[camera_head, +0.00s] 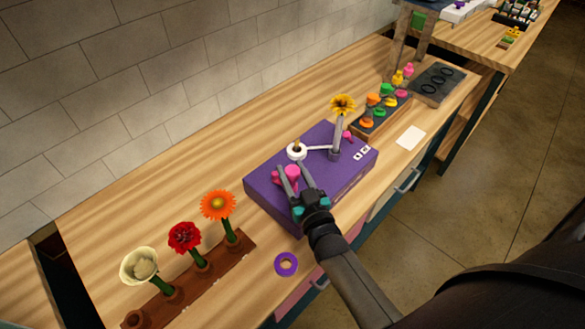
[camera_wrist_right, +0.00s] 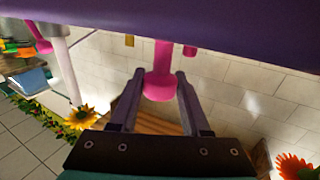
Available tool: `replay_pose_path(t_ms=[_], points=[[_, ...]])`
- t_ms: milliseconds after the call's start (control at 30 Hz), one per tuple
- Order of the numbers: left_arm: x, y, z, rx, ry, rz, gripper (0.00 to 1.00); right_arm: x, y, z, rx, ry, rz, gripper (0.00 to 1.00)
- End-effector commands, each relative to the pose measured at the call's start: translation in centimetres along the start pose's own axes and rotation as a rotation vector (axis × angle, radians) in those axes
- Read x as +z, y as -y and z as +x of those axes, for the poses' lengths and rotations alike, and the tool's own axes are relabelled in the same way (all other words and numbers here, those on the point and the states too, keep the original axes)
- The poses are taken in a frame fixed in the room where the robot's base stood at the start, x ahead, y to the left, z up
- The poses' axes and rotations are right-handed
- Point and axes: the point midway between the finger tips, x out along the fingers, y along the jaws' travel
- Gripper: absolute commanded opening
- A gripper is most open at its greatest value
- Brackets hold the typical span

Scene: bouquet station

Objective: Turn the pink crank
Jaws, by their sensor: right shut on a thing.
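The pink crank (camera_head: 292,173) is on the purple box (camera_head: 262,187) on the wooden table. My right gripper (camera_head: 290,169) reaches over the front left of the box, with its fingers on either side of the crank's knob and shut on it. In the right wrist view the pink knob (camera_wrist_right: 160,86) shows between the two fingers of the right gripper (camera_wrist_right: 160,77), hanging from a pink stem below the purple surface (camera_wrist_right: 230,25). The crank's base is partly hidden by the fingers in the head view. My left gripper is not in view.
A white ring (camera_head: 297,151) and a post with a yellow flower (camera_head: 342,104) stand on the box. A wooden flower rack (camera_head: 187,284) is at front left, a purple ring (camera_head: 286,264) at the front edge. A tray of colored pegs (camera_head: 380,119) and a white card (camera_head: 411,138) lie right.

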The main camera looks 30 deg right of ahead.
Motion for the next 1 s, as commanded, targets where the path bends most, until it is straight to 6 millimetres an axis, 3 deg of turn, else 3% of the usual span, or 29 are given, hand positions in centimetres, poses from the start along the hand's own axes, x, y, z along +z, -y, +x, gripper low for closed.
replay_pose_path(t_ms=[800,833,1000], points=[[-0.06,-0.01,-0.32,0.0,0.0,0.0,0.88,-0.08,0.0,0.05,0.094,-0.004,0.0,0.0],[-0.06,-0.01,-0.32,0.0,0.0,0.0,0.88,-0.08,0.0,0.05,0.094,-0.004,0.0,0.48],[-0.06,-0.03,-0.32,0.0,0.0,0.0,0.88,-0.07,0.0,0.05,0.094,-0.003,0.0,0.67]])
